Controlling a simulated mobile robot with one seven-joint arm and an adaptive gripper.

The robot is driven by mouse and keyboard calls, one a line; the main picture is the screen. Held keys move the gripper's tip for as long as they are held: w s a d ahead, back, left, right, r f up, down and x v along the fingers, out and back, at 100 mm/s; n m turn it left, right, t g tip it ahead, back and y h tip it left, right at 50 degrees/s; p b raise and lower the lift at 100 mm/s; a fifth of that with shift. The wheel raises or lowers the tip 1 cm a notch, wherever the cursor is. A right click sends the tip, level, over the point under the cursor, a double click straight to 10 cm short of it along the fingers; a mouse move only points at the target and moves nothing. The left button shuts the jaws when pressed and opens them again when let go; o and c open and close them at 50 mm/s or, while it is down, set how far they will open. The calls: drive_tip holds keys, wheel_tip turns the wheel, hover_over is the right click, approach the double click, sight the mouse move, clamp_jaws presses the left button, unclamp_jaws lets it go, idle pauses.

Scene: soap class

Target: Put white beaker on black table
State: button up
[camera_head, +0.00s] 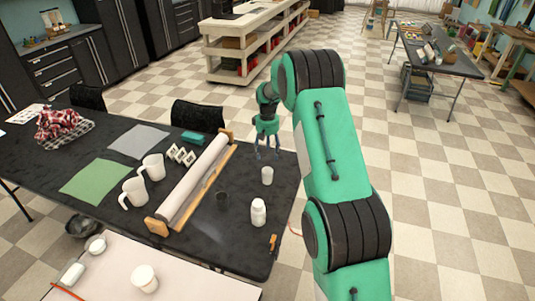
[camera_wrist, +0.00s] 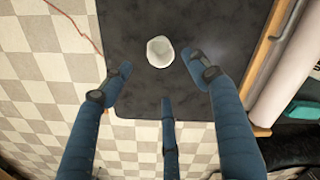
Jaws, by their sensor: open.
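A small white beaker (camera_head: 267,176) stands upright on the black table (camera_head: 240,262), near its right end. It also shows in the wrist view (camera_wrist: 160,52), just beyond my fingertips. My gripper (camera_head: 267,153) hangs down behind the beaker in the head view. Its blue fingers (camera_wrist: 158,77) are spread and empty in the wrist view, with the beaker between and ahead of them, apart from them as far as I can see. The gripper's exact height above the table is hard to tell.
A paper roll (camera_head: 195,180) on a wooden holder lies left. White jugs (camera_head: 134,192) stand beyond it. A pale table (camera_head: 110,262) with a white tub (camera_head: 145,278) is in front.

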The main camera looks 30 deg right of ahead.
drive_tip(key=shift+r, duration=0.1)
idle(0.4)
drive_tip(key=s+a+r+t, duration=0.1)
drive_tip(key=s+a+r, duration=0.4)
drive_tip(key=s+r, duration=0.3)
drive_tip(key=s+a+r+t, duration=0.1)
drive_tip(key=s+a+r, duration=0.35)
drive_tip(key=r, duration=0.65)
drive_tip(key=s+a+r+t, duration=0.1)
drive_tip(key=s+a+r, duration=0.3)
drive_tip(key=s+r, duration=0.45)
drive_tip(key=s+a+r+t, duration=0.1)
drive_tip(key=s+a+r, duration=0.2)
drive_tip(key=s, duration=0.4)
drive_tip(key=s+a+r, duration=0.2)
drive_tip(key=s+r, duration=0.1)
drive_tip(key=s, duration=0.4)
drive_tip(key=s+a+f+t, duration=0.1)
drive_tip(key=s+a, duration=0.1)
drive_tip(key=s, duration=0.6)
drive_tip(key=s+a+f, duration=0.1)
drive_tip(key=s+a, duration=0.1)
drive_tip(key=s, duration=0.7)
drive_tip(key=shift+f+t, duration=0.15)
drive_tip(key=shift+t, duration=0.25)
drive_tip(key=shift+a, duration=0.1)
